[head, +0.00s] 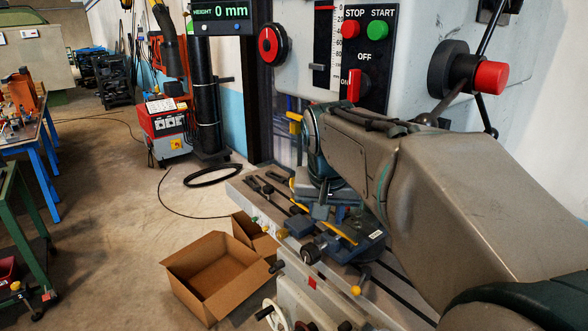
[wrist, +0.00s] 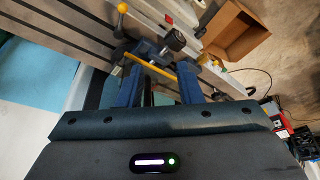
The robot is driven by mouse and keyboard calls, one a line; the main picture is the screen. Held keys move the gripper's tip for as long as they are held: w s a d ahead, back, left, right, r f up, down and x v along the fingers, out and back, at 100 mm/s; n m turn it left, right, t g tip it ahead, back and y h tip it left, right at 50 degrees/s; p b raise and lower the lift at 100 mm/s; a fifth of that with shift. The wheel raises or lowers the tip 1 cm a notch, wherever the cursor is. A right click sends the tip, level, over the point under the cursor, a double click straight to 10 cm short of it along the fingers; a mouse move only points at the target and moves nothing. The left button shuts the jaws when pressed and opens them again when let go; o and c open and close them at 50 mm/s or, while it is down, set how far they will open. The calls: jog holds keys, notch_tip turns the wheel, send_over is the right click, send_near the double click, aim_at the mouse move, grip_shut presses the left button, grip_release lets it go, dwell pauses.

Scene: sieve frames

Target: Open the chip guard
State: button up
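I cannot clearly make out the chip guard; my arm hides much of the space below the drill press head. A small yellow piece (head: 295,121) shows left of my wrist in the head view, and I cannot tell whether it belongs to the guard. My gripper (head: 331,211) points down over a blue vise (head: 362,251) on the machine table. In the wrist view, its two blue fingers (wrist: 158,70) stand apart, so it is open. A yellow bar (wrist: 160,71) crosses the gap beyond them; I see no contact with it.
The slotted machine table (head: 252,196) lies under my arm. The control panel (head: 363,60) with stop and start buttons and a red-knobbed lever (head: 489,77) are close above. A cardboard box (head: 210,272) stands on the floor. The floor left of it is open.

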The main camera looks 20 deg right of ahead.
jog(key=w+d+r+m+p, duration=0.2)
jog(key=w+d+r, duration=0.2)
jog(key=r, duration=0.3)
jog(key=shift+h, duration=0.4)
jog(key=x, duration=0.7)
jog(key=shift+s+d+f+p, duration=0.1)
jog(key=shift+s+f+p, duration=0.05)
jog(key=shift+f+p, duration=0.2)
grip_shut()
